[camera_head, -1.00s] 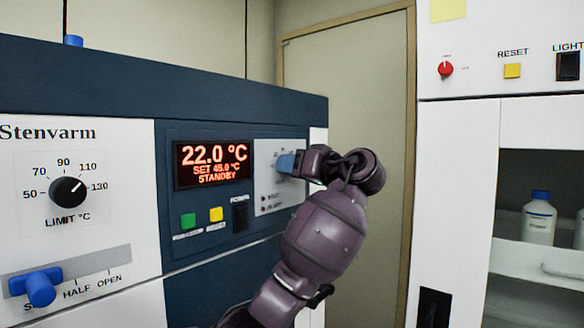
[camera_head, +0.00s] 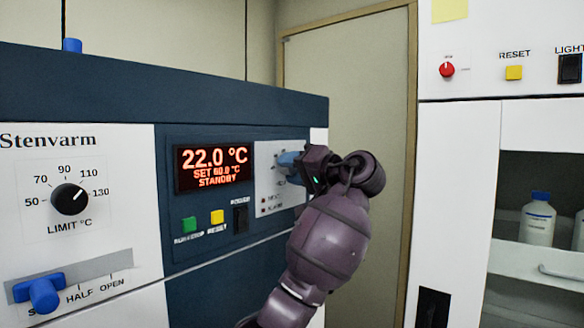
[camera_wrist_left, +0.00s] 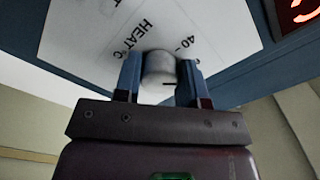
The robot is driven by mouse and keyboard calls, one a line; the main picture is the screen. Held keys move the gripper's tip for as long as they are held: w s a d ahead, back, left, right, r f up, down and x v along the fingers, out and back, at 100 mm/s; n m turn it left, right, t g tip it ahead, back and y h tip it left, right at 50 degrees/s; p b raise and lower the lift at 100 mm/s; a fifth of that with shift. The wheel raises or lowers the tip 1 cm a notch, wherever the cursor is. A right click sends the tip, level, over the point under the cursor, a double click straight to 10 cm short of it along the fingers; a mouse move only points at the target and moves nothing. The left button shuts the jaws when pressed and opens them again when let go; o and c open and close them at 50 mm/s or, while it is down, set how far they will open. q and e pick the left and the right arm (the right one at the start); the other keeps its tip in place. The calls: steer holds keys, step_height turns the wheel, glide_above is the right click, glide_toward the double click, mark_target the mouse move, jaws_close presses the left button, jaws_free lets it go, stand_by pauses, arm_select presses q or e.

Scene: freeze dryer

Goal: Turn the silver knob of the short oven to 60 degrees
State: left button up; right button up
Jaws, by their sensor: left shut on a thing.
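The short oven (camera_head: 140,92) has a dark blue and white front. Its red display (camera_head: 213,166) reads 22.0 °C, SET 60.0 °C, STANDBY. The silver knob (camera_wrist_left: 158,67) sits on a white panel marked HEAT °C; in the head view my gripper hides most of it. My left gripper (camera_head: 284,160) is at the panel, and in the left wrist view its two blue fingers (camera_wrist_left: 159,80) are shut on the knob's sides. The wrist view is rotated, with the panel lettering tilted. My right gripper is out of view.
The black LIMIT °C knob (camera_head: 68,199), green button (camera_head: 189,224), yellow button (camera_head: 217,217) and black switch (camera_head: 241,218) are on the oven front. A blue handle (camera_head: 44,295) sits lower left. A white cabinet (camera_head: 452,190) stands right, past a door (camera_head: 345,90).

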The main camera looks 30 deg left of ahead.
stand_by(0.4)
arm_select(q)
steer(key=o, duration=0.9)
steer(key=d, duration=0.3)
steer(key=d+b, duration=0.1)
steer(key=d, duration=0.3)
steer(key=d+b, duration=0.1)
steer(key=d, duration=0.3)
steer(key=shift+s, duration=0.4)
steer(key=shift+a, duration=0.1)
